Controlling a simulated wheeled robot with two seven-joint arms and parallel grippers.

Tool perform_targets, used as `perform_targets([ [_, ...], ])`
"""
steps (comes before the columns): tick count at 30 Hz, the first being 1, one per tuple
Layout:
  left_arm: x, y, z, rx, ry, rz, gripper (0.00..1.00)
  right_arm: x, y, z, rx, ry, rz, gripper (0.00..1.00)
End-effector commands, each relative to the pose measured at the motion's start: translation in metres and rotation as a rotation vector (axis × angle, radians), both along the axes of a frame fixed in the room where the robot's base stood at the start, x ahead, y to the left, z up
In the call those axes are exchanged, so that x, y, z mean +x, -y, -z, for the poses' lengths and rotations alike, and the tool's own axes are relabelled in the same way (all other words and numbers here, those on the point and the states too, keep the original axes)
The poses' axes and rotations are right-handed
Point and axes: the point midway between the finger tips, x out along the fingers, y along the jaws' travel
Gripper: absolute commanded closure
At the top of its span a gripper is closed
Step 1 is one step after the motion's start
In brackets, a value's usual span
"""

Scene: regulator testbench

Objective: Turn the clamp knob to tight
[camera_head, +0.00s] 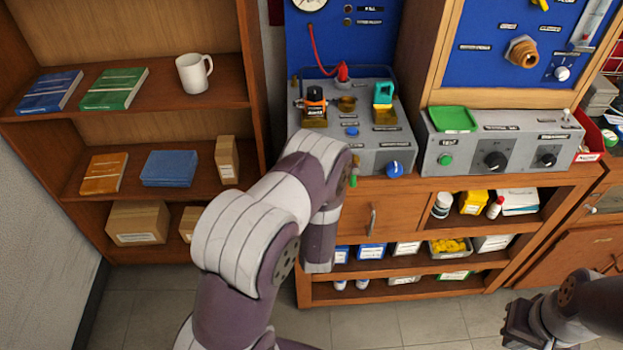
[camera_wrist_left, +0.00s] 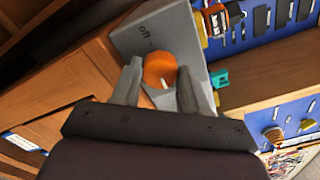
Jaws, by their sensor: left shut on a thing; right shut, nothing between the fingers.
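An orange round knob (camera_wrist_left: 160,70) with a pale mark sits on a grey box face in the left wrist view, beside printed text that seems to read "off". My left gripper (camera_wrist_left: 161,82) is shut on this knob, one finger on each side. In the head view my left arm hides the knob and the left fingers. The grey testbench box (camera_head: 376,150) there carries a black and orange part (camera_head: 315,100), a teal clamp-like part (camera_head: 383,93) and a blue knob (camera_head: 394,169). My right gripper (camera_head: 517,328) is shut and empty at the lower right.
A grey control panel (camera_head: 470,150) with black dials stands right of the box. Bookshelves with a white mug (camera_head: 194,72) stand at the left. Shelves below the bench hold bottles and boxes. The floor (camera_head: 400,328) in front is clear.

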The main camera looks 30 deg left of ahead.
Motion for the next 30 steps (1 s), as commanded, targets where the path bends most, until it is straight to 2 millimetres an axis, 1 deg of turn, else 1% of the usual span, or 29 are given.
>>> perform_targets([
  [1, -0.002, 0.000, 0.004, 0.001, -0.014, 0.002, 0.87, 0.000, 0.000, 0.000, 0.000, 0.000, 0.000, 1.00],
  [11, -0.002, 0.000, 0.004, 0.001, -0.016, 0.001, 0.87, 0.000, 0.000, 0.000, 0.000, 0.000, 0.000, 1.00],
  [12, -0.002, 0.000, 0.004, 0.002, -0.014, 0.001, 0.46, 0.000, 0.000, 0.000, 0.000, 0.000, 0.000, 1.00],
  [20, -0.001, 0.000, 0.002, 0.003, -0.007, 0.000, 0.46, 0.000, 0.000, 0.000, 0.000, 0.000, 0.000, 1.00],
  [23, -0.005, 0.003, 0.002, 0.001, -0.007, 0.001, 0.46, 0.000, 0.000, 0.001, 0.000, 0.000, 0.000, 1.00],
  [26, -0.017, 0.011, 0.003, 0.003, -0.009, 0.003, 0.46, 0.000, 0.000, 0.003, 0.000, 0.000, 0.000, 1.00],
  [29, -0.036, 0.024, 0.003, 0.002, -0.010, 0.006, 0.46, 0.000, 0.000, 0.005, 0.000, 0.000, 0.000, 1.00],
  [30, -0.046, 0.029, 0.003, 0.004, -0.011, 0.007, 0.46, 0.000, 0.000, 0.006, 0.000, 0.000, 0.000, 1.00],
])
